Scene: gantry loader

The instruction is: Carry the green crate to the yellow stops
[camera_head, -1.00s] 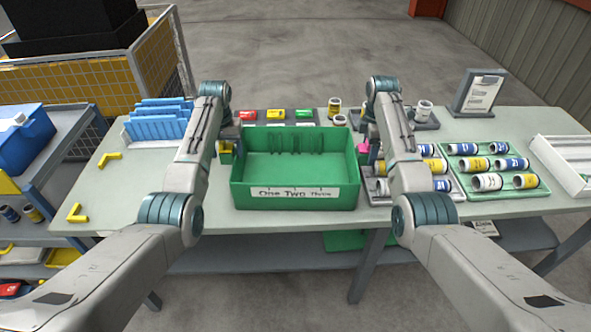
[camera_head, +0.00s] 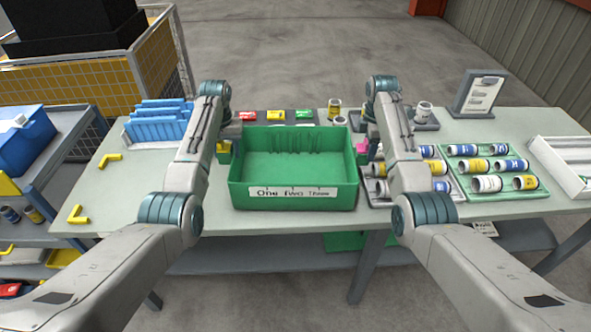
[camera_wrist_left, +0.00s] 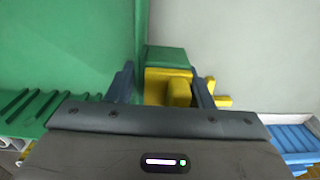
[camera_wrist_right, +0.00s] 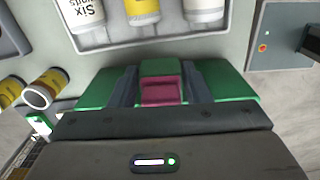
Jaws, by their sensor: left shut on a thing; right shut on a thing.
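The green crate (camera_head: 295,196) is an open, empty-looking box with a "One Two Three" label, near the table's front edge in the head view. My left gripper (camera_head: 223,150) is shut on its yellow handle (camera_wrist_left: 178,88) at the left side. My right gripper (camera_head: 366,148) is shut on its pink handle (camera_wrist_right: 160,90) at the right side. The crate looks level; I cannot tell whether it is clear of the table. Two yellow L-shaped stops, a rear one (camera_head: 110,160) and a front one (camera_head: 77,214), lie on the table's left end, apart from the crate.
A blue rack (camera_head: 157,125) stands at the back left of the table (camera_head: 130,192). Small coloured items (camera_head: 276,115) lie behind the crate. Trays of jars (camera_head: 510,191) fill the right side. The table surface between the crate and the stops is mostly clear, under my left arm.

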